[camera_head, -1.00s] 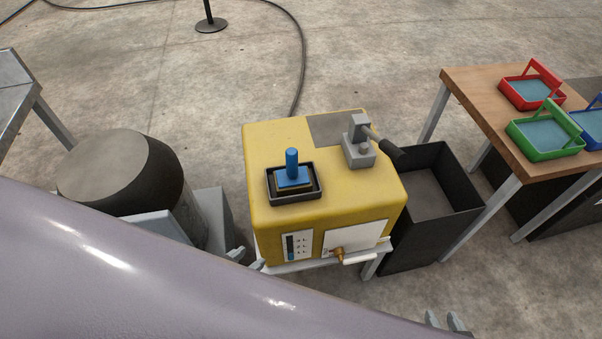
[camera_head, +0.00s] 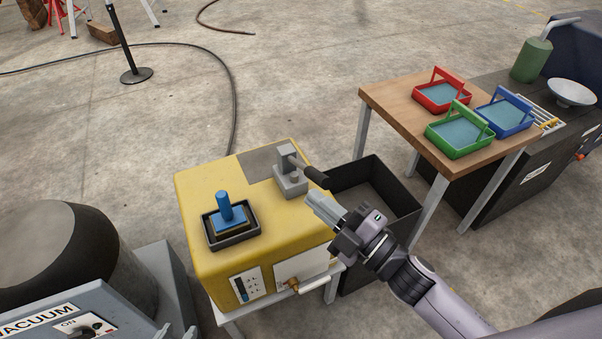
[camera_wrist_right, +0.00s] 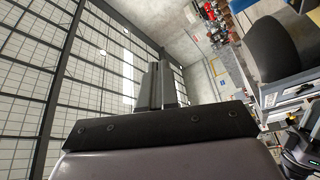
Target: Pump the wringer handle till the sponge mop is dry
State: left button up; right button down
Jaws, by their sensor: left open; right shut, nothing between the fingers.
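A yellow box unit (camera_head: 200,182) stands low in the middle of the head view. A sponge mop with a blue upright handle (camera_head: 224,206) sits in a black tray (camera_head: 235,240) on its top.
A black open bin (camera_head: 372,168) stands right of the yellow unit. A wooden table (camera_head: 385,100) holds red, green and blue trays. A vacuum (camera_head: 75,318) and a dark drum (camera_head: 100,250) stand at the left.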

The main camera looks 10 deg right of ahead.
aim_at(307, 169)
jog(key=l+u, duration=0.2)
jog(key=u, duration=0.15)
jog(key=l+u, duration=0.15)
jog(key=u, duration=0.15)
jog(key=k+l+u, duration=0.1)
jog(key=u, duration=0.25)
